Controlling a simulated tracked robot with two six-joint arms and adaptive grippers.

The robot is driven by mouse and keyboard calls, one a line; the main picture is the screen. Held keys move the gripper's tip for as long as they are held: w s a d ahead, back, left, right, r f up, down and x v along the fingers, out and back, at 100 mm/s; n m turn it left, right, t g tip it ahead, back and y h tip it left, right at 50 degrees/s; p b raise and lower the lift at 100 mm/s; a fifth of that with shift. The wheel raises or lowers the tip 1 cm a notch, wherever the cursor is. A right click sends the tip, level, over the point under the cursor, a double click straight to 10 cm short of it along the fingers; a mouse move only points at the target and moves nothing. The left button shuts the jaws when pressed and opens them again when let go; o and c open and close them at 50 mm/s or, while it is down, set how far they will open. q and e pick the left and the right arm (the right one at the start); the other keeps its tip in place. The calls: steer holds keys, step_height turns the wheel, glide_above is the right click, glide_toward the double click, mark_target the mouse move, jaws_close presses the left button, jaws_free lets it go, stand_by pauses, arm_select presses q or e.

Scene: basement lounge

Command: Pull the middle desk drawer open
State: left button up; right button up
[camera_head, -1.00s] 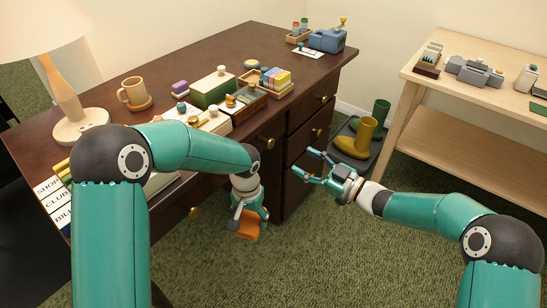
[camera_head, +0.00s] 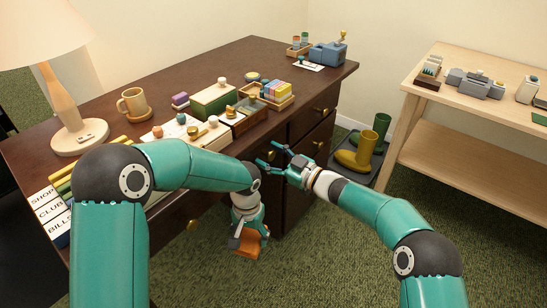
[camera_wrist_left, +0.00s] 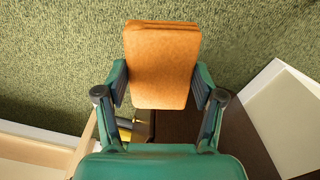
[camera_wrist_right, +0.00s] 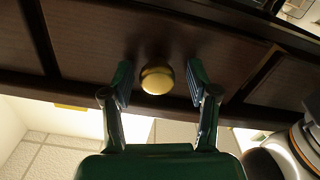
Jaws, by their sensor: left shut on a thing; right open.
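The dark wooden desk (camera_head: 205,73) has drawer fronts with round brass knobs. One knob (camera_head: 323,110) is on the upper right drawer and another (camera_head: 318,145) is below it. My right gripper (camera_head: 269,153) is open at the desk front. In the right wrist view a brass knob (camera_wrist_right: 157,80) on a dark drawer front lies between its spread fingers, with gaps on both sides. I cannot tell for sure which drawer it belongs to. My left gripper (camera_wrist_left: 160,95) is shut on an orange block (camera_wrist_left: 162,62), held low in front of the desk.
A further knob (camera_head: 193,225) is at the desk's left front. A mug (camera_head: 133,103), boxes and a lamp (camera_head: 65,110) stand on the desk. Boots on a tray (camera_head: 345,160) and a light wood table (camera_head: 450,145) are at right. Green carpet is free in front.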

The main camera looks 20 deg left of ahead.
jaws_close()
stand_by(0.3)
